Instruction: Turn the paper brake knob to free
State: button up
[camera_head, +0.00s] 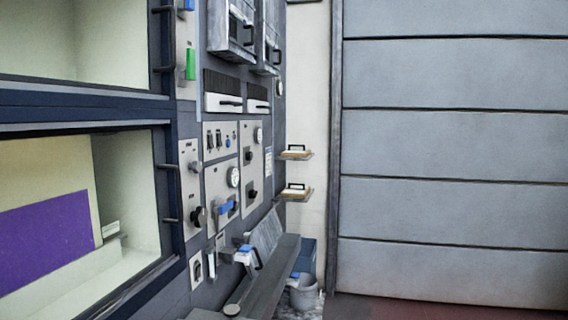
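I cannot tell for sure which control is the paper brake knob, since no label is readable. A large black knob (198,216) sits low on the narrow light panel beside the lower window. A smaller black knob (252,193) sits on the light panel further right, below another small dark knob (248,155). A small plate with a dark curved handle (197,270) is low on the wall. The knobs are seen at a steep angle, so their settings cannot be read. I see no gripper that I can make out.
A blue-handled lever (227,207) sits below a round gauge (233,177). A long grey slanted part (270,275) juts out low in front of the wall. A grey bucket (303,292) stands on the floor behind it. Two small shelves (296,153) stick out near the shutter door (450,150).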

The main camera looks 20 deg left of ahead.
aim_at(196, 166)
jog(key=u, duration=0.3)
jog(key=i, duration=0.95)
jog(key=u, duration=1.1)
jog(key=i, duration=0.45)
jog(key=u, duration=0.4)
